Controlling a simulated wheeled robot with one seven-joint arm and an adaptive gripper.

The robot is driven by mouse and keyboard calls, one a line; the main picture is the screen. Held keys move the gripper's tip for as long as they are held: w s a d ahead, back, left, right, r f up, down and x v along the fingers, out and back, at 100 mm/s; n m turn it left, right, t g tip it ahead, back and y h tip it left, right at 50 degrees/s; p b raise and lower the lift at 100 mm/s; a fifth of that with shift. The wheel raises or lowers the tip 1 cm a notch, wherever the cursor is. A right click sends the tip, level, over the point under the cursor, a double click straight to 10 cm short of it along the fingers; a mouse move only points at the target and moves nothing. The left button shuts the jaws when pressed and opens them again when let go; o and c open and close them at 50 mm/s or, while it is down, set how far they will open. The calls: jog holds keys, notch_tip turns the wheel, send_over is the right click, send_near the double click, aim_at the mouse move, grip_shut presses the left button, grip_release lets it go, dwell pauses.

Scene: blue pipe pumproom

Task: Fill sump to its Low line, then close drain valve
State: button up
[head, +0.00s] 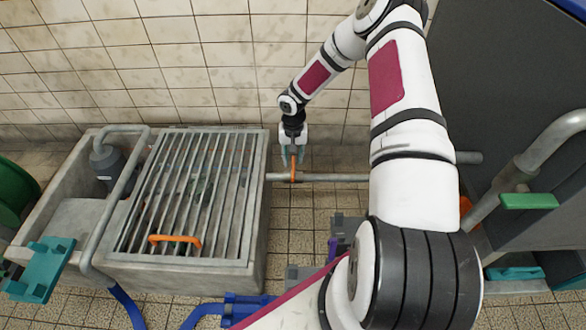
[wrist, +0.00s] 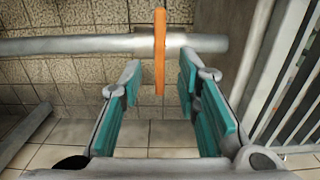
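The sump (head: 258,235) is a concrete basin at the left in the head view, partly covered by a metal grating (head: 190,190). I cannot make out a Low line or the water level. A grey pipe (head: 335,178) runs right from the sump's side. An orange valve lever (head: 293,168) sits on this pipe, crosswise to it; in the wrist view the lever (wrist: 159,50) also stands across the pipe (wrist: 70,46). I take it for the drain valve. My gripper (head: 293,157) is open at the lever, with teal fingers on either side and visible gaps in the wrist view (wrist: 157,85).
An orange handle (head: 175,239) lies on the grating. A grey pump (head: 107,165) stands in the sump's open left part. A thick pipe with a green handle (head: 528,201) stands at the right by a dark cabinet (head: 500,90). Blue and purple fittings lie on the tiled floor (head: 318,217).

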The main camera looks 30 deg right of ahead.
aim_at(293, 166)
jog(key=shift+f+b, duration=0.65)
jog(key=shift+f, duration=1.55)
grip_shut()
